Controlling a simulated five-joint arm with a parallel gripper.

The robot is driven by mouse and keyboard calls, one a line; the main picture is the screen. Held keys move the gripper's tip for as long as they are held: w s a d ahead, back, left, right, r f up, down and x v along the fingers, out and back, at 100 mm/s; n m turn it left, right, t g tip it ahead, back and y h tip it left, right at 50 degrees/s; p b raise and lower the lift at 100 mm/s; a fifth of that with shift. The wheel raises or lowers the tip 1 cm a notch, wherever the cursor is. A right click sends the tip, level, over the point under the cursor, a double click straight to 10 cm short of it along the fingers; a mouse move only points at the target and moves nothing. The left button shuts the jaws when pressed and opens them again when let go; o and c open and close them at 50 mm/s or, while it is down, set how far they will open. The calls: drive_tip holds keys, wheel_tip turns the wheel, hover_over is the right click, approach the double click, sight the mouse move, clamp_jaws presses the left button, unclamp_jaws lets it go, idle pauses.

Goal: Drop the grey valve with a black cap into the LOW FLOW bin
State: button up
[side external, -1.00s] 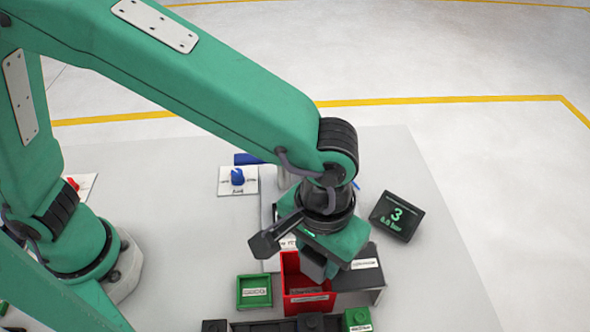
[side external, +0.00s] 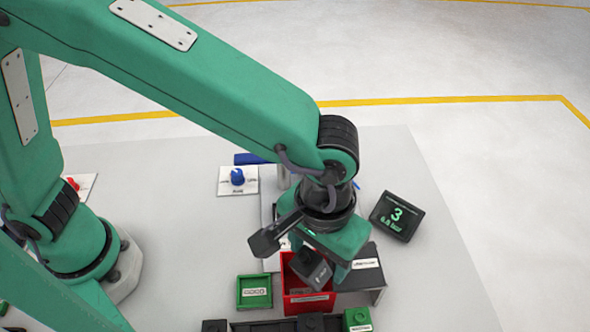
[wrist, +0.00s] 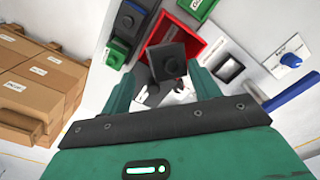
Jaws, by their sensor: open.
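The dark grey valve with a black cap (side external: 311,268) is tilted over the red bin (side external: 284,272) in the side view. In the wrist view the valve (wrist: 166,62) shows as a dark block just beyond my fingers, with the red bin (wrist: 208,32) behind it. My gripper (wrist: 172,86) is open, its green fingers either side of the valve's near end. Whether a finger still touches the valve, I cannot tell. The bin labels are too small to read, so which is LOW FLOW does not show.
A dark bin (side external: 370,279) stands right of the red bin, and a small green bin (side external: 254,302) left of it. A black display (side external: 397,216) reads 3. A blue knob on a white plate (side external: 238,181) sits behind. Cardboard boxes (wrist: 40,85) stand at left in the wrist view.

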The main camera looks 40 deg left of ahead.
wheel_tip(320, 180, up, 7)
drive_tip(key=shift+r, duration=0.15)
idle(0.4)
drive_tip(key=shift+w+a, duration=0.15)
drive_tip(key=shift+a, duration=0.05)
drive_tip(key=w+a+r+t+h, duration=0.1)
drive_tip(key=w+a+r, duration=0.1)
drive_tip(key=a, duration=0.8)
drive_tip(key=w+a+r+t, duration=0.1)
drive_tip(key=w+a+r, duration=0.15)
drive_tip(key=a, duration=0.65)
drive_tip(key=s+a+t, duration=0.1)
drive_tip(key=s+a, duration=0.2)
drive_tip(key=a, duration=0.4)
drive_tip(key=s+a+f+t+y, duration=0.1)
drive_tip(key=s+a+t, duration=0.1)
drive_tip(key=a, duration=0.6)
drive_tip(key=shift+s+a+t, duration=0.25)
drive_tip(key=shift+s+t, duration=0.05)
drive_tip(key=shift+s, duration=0.25)
drive_tip(key=shift+c, duration=0.2)
